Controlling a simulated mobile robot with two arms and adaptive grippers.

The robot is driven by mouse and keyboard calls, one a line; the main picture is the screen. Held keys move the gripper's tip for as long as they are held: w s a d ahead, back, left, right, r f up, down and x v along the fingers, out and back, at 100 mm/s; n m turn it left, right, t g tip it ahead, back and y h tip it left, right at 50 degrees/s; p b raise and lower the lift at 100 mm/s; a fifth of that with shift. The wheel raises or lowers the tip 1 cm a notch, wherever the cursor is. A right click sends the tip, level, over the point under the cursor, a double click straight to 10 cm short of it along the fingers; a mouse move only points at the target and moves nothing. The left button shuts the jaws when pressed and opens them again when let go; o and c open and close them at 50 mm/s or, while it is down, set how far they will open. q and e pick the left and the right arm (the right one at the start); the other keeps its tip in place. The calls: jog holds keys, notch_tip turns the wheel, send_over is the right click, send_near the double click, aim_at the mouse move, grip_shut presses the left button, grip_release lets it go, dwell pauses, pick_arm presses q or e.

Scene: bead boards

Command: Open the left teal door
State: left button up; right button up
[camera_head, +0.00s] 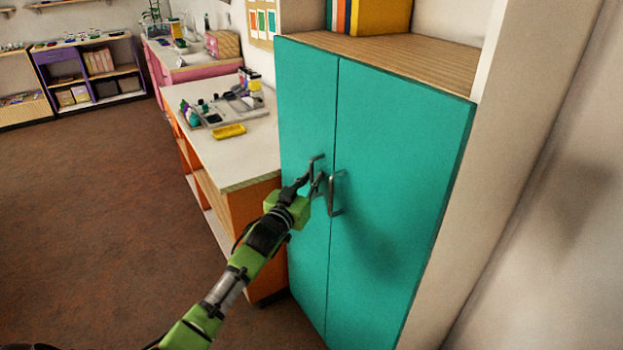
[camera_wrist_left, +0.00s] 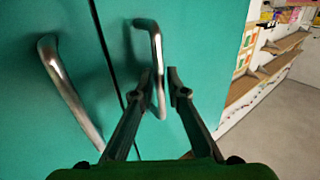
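The left teal door (camera_head: 305,100) of the tall cabinet is shut, flush with the right teal door (camera_head: 400,140). Its grey bar handle (camera_head: 317,159) is upright near the seam and partly hidden by my left gripper (camera_head: 312,184). In the left wrist view, this handle (camera_wrist_left: 155,50) passes between the two dark fingers of my left gripper (camera_wrist_left: 160,82). The fingers are apart, one on each side of the bar, with a visible gap; I cannot tell if either touches it. My right gripper is not in view.
The right door's handle (camera_head: 334,195) is close beside my left gripper. A white-topped orange counter (camera_head: 235,165) with a tray (camera_head: 222,108) and a yellow dish (camera_head: 229,131) stands left of the cabinet. Brown floor (camera_head: 110,200) is open to the left.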

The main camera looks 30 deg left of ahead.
pick_arm(q)
grip_shut()
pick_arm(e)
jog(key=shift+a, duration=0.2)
